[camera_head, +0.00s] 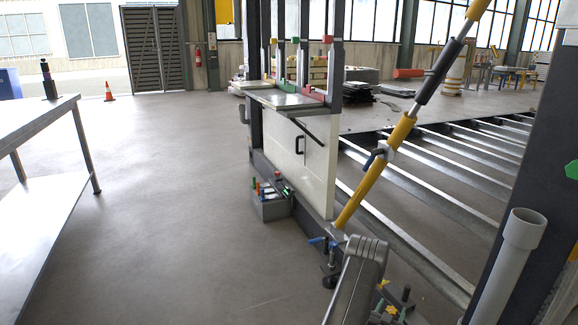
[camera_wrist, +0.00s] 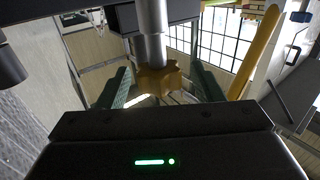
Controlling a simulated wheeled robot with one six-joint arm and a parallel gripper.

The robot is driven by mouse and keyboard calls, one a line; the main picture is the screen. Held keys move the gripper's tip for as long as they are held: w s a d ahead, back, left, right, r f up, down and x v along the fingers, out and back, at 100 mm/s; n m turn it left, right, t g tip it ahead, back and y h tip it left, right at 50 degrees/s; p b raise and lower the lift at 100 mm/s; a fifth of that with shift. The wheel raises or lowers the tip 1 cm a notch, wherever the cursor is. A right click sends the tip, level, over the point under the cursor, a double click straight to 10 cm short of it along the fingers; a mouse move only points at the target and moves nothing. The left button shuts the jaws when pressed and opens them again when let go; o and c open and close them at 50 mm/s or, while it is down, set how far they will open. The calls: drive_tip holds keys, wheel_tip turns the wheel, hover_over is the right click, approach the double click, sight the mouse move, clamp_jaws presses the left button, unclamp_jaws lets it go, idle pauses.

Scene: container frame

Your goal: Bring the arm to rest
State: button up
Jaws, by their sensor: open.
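My gripper (camera_wrist: 163,70) is open in the wrist view, with one green finger on each side. A brown-yellow knob (camera_wrist: 158,80) under a grey cylinder (camera_wrist: 152,38) shows between the fingers. I cannot tell whether the fingers touch it; they look apart from it. In the head view a grey link of my arm rises at the bottom centre, close to the frame's lower beam. My gripper cannot be made out there.
A yellow and black diagonal brace (camera_head: 402,130) crosses the frame beside my arm. A grey pipe (camera_head: 508,262) and dark post stand at right. A grey bin of tools (camera_head: 270,208) sits at the white panel's foot. A metal table (camera_head: 35,120) is at left. Open floor lies between.

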drive_tip(key=shift+n+t+y, duration=0.7)
drive_tip(key=shift+n+y, duration=0.2)
drive_tip(key=shift+y, duration=0.3)
drive_tip(key=shift+a, duration=0.15)
